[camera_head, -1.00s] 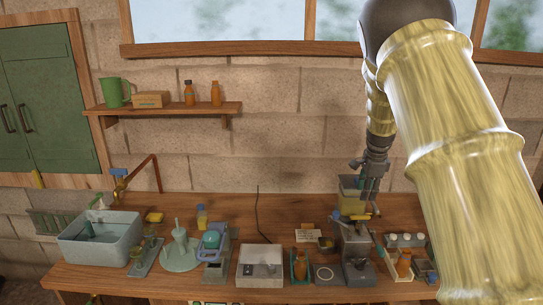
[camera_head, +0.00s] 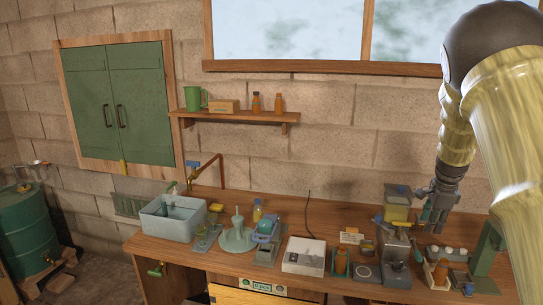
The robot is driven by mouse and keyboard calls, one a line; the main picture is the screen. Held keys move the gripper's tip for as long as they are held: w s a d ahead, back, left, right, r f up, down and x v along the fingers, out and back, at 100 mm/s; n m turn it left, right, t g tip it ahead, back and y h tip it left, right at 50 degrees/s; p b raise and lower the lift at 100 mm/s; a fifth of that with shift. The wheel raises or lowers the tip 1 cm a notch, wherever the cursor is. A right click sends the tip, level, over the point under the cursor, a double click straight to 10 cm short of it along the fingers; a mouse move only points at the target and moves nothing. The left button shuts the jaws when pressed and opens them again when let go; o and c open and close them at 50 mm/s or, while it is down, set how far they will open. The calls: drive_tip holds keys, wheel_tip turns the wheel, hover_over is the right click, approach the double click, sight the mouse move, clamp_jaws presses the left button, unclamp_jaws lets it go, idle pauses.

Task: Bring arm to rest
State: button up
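My arm (camera_head: 500,130) comes in from the right side of the head view, with its elbow high in front of the window. My gripper (camera_head: 432,226) hangs pointing down at the right part of the wooden bench. It shows above and just right of the grey still stand (camera_head: 396,262) with the yellowish container (camera_head: 396,214) on top. I see no object clearly in it. The fingers are small and dark, so their opening cannot be told.
The bench (camera_head: 325,213) holds a grey basin (camera_head: 168,222), a pale green cone-shaped vessel (camera_head: 237,238), a white box (camera_head: 304,256) and an orange bottle (camera_head: 341,262). A shelf (camera_head: 240,116) and green cabinet (camera_head: 118,105) are on the wall. A green barrel (camera_head: 24,232) stands at far left.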

drive_tip(key=s+a+f+n+g+b, duration=0.1)
drive_tip(key=s+a+f+n, duration=0.2)
drive_tip(key=s+f, duration=0.55)
drive_tip(key=s+a+f+n+h+b, duration=0.1)
drive_tip(key=s+a+f+n, duration=0.2)
drive_tip(key=f, duration=1.1)
drive_tip(key=s+a+f+n+g+b, duration=0.15)
drive_tip(key=s+f, duration=0.35)
drive_tip(key=f, duration=0.7)
drive_tip(key=s+a+f+n+b, duration=0.1)
drive_tip(key=s+a+f+n, duration=0.4)
drive_tip(key=s, duration=0.4)
drive_tip(key=s+a+f+n+b, duration=0.1)
drive_tip(key=s+a+f+n, duration=0.3)
drive_tip(key=s+f, duration=0.45)
drive_tip(key=s+a+f+n+y, duration=0.1)
drive_tip(key=s+a+n, duration=0.1)
drive_tip(key=s+a, duration=0.3)
drive_tip(key=s+a+f+n+b, duration=0.1)
drive_tip(key=s+a, duration=0.4)
drive_tip(key=s, duration=0.5)
drive_tip(key=shift+s+a+f+n+y, duration=0.15)
drive_tip(key=shift+s+a+n+y, duration=0.15)
drive_tip(key=shift+n+y, duration=0.15)
